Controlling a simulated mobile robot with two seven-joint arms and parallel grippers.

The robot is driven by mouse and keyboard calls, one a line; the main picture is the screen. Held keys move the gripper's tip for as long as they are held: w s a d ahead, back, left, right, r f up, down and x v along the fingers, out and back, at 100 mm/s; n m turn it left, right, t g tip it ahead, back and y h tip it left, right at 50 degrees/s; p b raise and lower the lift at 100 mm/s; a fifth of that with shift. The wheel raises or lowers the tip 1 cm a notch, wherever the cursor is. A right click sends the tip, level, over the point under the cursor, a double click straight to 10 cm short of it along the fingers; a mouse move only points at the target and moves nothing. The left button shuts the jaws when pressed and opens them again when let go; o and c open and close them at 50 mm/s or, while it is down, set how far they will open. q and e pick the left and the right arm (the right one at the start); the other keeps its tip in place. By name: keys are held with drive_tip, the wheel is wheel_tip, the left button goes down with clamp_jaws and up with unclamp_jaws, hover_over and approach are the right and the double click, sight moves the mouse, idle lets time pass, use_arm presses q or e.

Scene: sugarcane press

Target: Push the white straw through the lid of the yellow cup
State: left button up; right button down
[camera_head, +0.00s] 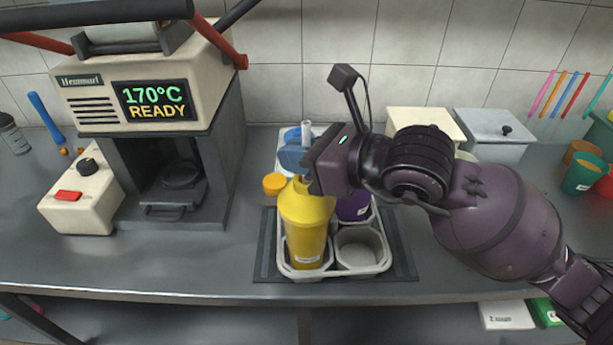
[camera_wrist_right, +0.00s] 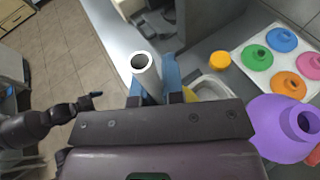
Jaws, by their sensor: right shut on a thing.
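The yellow cup (camera_head: 307,225) stands upright in the front left compartment of a pale cup carrier (camera_head: 345,272). Its yellow top is partly covered by my right gripper (camera_head: 300,160). That gripper is shut on the white straw (camera_head: 307,130), above the cup's top. The straw's upper end sticks up past the blue fingers, and its open round end shows in the right wrist view (camera_wrist_right: 143,62). The straw's lower end and the lid's hole are hidden, so I cannot tell whether they touch. My left gripper (camera_wrist_right: 90,100) shows small in the right wrist view, its opening unclear.
A purple cup (camera_head: 354,207) stands behind and right of the yellow one; the front right compartment is empty. A tray of coloured lids (camera_wrist_right: 276,65) lies nearby. A small orange-yellow lid or cap (camera_head: 275,184) is left of the carrier. The press machine (camera_head: 150,120) stands left.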

drive_tip(key=c, duration=1.1)
unclamp_jaws()
drive_tip(key=shift+c, duration=0.2)
use_arm(q)
drive_tip(key=shift+r, duration=0.1)
use_arm(e)
drive_tip(key=shift+r, duration=0.1)
use_arm(q)
wheel_tip(320, 180, up, 6)
drive_tip(key=w+t+p, duration=0.1)
drive_tip(key=w+p, duration=0.1)
drive_tip(key=p, duration=0.2)
drive_tip(key=shift+w+r, duration=0.25)
drive_tip(key=shift+w, duration=0.1)
use_arm(e)
wheel_tip(320, 180, up, 7)
